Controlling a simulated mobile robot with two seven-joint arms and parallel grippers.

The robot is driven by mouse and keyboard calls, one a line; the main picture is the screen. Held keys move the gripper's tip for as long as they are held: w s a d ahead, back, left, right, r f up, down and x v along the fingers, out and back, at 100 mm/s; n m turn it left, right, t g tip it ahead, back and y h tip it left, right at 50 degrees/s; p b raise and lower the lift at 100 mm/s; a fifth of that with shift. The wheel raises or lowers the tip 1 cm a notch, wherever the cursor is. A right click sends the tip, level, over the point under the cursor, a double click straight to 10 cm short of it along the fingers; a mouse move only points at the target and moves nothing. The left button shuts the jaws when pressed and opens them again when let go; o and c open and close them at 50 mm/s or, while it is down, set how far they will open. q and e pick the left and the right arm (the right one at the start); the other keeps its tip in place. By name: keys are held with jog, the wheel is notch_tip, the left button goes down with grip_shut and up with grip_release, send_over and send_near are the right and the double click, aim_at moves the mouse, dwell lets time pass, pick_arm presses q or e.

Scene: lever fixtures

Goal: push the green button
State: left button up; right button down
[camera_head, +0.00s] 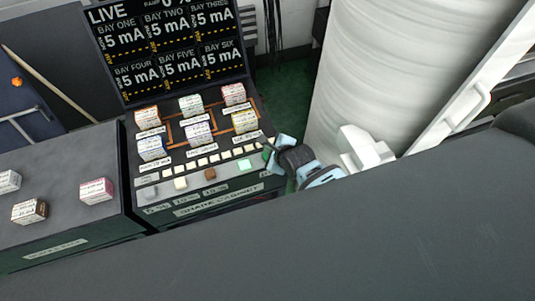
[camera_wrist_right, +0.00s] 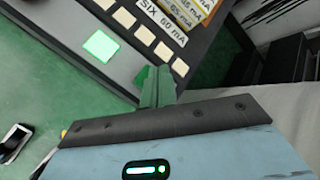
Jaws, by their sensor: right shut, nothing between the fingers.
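The green button (camera_head: 245,165) is a lit pale-green square on the front strip of the share cabinet (camera_head: 226,193), near its right end. It also shows in the right wrist view (camera_wrist_right: 100,46), at the upper left. My right gripper (camera_head: 268,153) is at the cabinet's right front corner, to the right of the green button and apart from it in the picture. In the right wrist view its green fingers (camera_wrist_right: 156,86) are shut with nothing between them, close to the cabinet's edge. My left gripper is not in view.
A row of cream buttons (camera_head: 202,161), a brown button (camera_head: 210,174) and several labelled cubes (camera_head: 199,133) are on the cabinet. A screen (camera_head: 168,45) stands behind. A grey cabinet with cubes (camera_head: 60,215) is at left. Green floor (camera_head: 285,88) shows at right.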

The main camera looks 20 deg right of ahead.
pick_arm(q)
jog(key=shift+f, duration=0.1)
pick_arm(e)
jog(key=shift+f, duration=0.1)
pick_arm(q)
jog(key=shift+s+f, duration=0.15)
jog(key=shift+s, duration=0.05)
pick_arm(e)
jog(key=shift+f, duration=0.4)
